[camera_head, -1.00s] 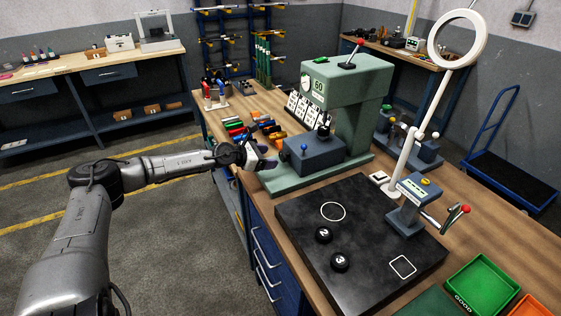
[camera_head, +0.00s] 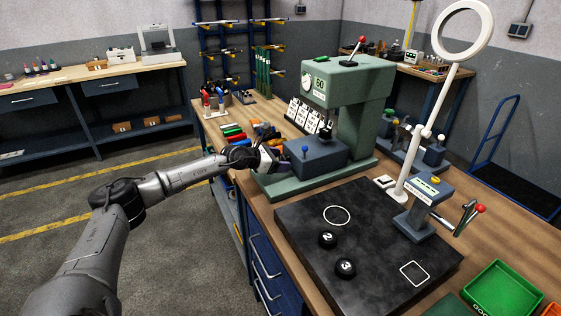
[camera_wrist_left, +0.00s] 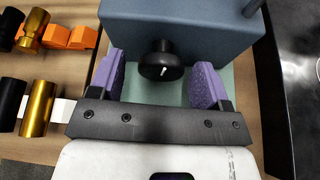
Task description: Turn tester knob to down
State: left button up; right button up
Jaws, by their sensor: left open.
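The tester's blue-grey box (camera_head: 322,155) sits on the base of the green machine (camera_head: 352,100), with a blue-tipped lever on top. In the left wrist view the box (camera_wrist_left: 185,25) fills the top. A round black knob (camera_wrist_left: 160,62) with a short white mark stands out from its near face. My left gripper (camera_head: 272,158) is at the box's left side. In the wrist view its two purple pads (camera_wrist_left: 161,82) are spread wide, one on each side of the knob, with gaps to it. The knob is hidden in the head view. My right gripper is not in view.
A black plate (camera_head: 365,245) with pucks marked 2 and 3 lies in front of the machine. A ring lamp (camera_head: 462,32) and a small device with a red-tipped lever (camera_head: 425,205) stand to the right. Brass and black cylinders (camera_wrist_left: 38,108) lie left of the gripper.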

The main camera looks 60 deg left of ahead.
pick_arm(q)
jog(key=shift+w+d+f, duration=0.1)
jog(key=shift+w, duration=0.15)
jog(key=shift+c, duration=0.5)
jog(key=c, duration=0.8)
jog(key=shift+n+h, duration=0.4)
jog(key=shift+n, duration=0.2)
jog(key=o, duration=0.9)
jog(key=shift+s, duration=0.15)
